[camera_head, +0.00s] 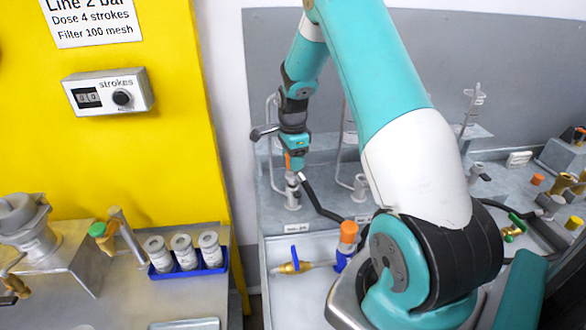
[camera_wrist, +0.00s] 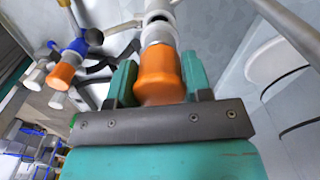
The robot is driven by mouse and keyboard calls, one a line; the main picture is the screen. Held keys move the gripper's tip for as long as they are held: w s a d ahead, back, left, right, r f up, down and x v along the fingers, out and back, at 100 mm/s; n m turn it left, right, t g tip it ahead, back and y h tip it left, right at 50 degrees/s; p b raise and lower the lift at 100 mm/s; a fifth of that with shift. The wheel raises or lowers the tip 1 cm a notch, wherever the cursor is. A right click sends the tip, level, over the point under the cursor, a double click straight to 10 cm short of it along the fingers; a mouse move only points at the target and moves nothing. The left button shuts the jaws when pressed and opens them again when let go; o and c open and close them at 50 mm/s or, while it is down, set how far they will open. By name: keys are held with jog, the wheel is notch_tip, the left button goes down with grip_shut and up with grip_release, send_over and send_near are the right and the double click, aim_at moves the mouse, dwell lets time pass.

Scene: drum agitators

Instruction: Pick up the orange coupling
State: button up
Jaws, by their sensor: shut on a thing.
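The orange coupling (camera_wrist: 160,74) sits between the two green fingers of my gripper (camera_wrist: 159,80), which is shut on it. In the head view, my gripper (camera_head: 292,158) points down at the back of the bench, and a thin strip of the orange coupling (camera_head: 288,161) shows at its fingers. The coupling is in line with a grey metal fitting (camera_wrist: 158,32) beyond it in the wrist view. In the head view, that upright fitting (camera_head: 291,192) stands just below the fingers. I cannot tell whether the coupling is joined to it or apart.
Another orange-topped part (camera_head: 348,232) stands on a blue valve in front. A black hose (camera_head: 318,205) curves close to my gripper. A brass valve with a blue handle (camera_head: 294,263) lies in the sink tray. Metal stands rise nearby. A blue rack (camera_head: 190,265) of containers is left.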

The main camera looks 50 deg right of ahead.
notch_tip(320, 180, up, 17)
jog(key=b, duration=0.4)
jog(key=shift+r, duration=0.1)
jog(key=s+d+p, duration=0.5)
jog(key=s+d, duration=0.8)
jog(key=d, duration=0.5)
notch_tip(320, 180, down, 16)
jog(key=b, duration=1)
jog(key=shift+s+a, duration=0.15)
jog(key=shift+a, duration=0.05)
jog(key=shift+f, duration=0.45)
